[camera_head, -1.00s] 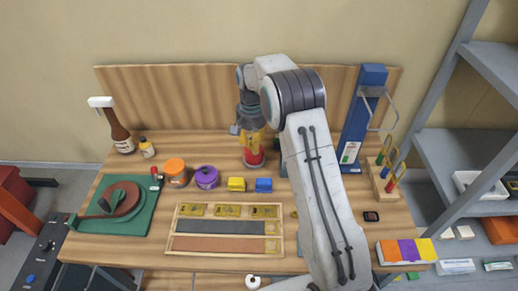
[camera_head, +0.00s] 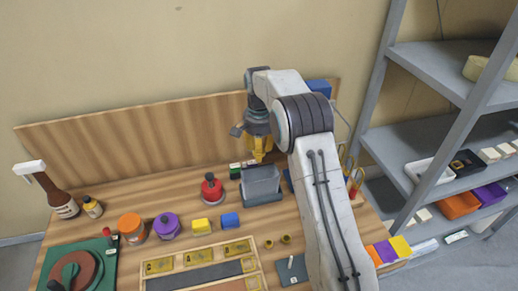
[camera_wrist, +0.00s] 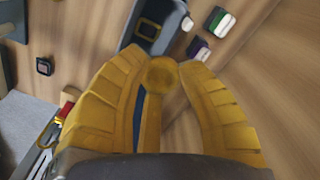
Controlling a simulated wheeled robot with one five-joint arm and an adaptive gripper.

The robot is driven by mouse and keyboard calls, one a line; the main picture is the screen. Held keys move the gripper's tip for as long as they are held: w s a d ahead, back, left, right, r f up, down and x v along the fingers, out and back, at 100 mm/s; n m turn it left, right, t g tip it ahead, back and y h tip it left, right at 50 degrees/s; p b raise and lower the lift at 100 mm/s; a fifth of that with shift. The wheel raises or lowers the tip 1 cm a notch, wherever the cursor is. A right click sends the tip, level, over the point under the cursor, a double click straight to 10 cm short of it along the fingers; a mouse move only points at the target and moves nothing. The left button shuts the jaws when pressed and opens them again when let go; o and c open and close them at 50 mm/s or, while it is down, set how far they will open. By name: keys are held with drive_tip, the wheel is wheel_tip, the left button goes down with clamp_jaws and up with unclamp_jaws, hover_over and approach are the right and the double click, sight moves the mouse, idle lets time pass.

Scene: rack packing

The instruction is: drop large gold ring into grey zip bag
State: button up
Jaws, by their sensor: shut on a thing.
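My gripper (camera_head: 261,155) has yellow fingers and points down, just above and behind the grey zip bag (camera_head: 262,183) in the head view. In the wrist view the fingers (camera_wrist: 160,75) are closed around a round gold piece, the large gold ring (camera_wrist: 160,72), seen between the fingertips. The grey bag stands on the bench. In the wrist view a grey, open-looking shape that looks like the bag (camera_wrist: 128,30) lies beyond the fingertips. The ring is too small to make out in the head view.
A blue stand (camera_head: 319,88) is behind my arm. Grey shelves stand at right.

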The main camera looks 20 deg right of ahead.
drive_tip(key=shift+s+f+m, duration=0.1)
drive_tip(key=shift+f+m, duration=0.1)
drive_tip(key=shift+m, duration=0.1)
wheel_tip(320, 180, down, 6)
drive_tip(key=b, duration=0.3)
drive_tip(key=shift+r+b, duration=0.15)
drive_tip(key=shift+b, duration=0.2)
drive_tip(key=o, duration=1)
drive_tip(key=shift+r, duration=0.15)
wheel_tip(320, 180, up, 12)
drive_tip(key=shift+f, duration=0.15)
idle(0.5)
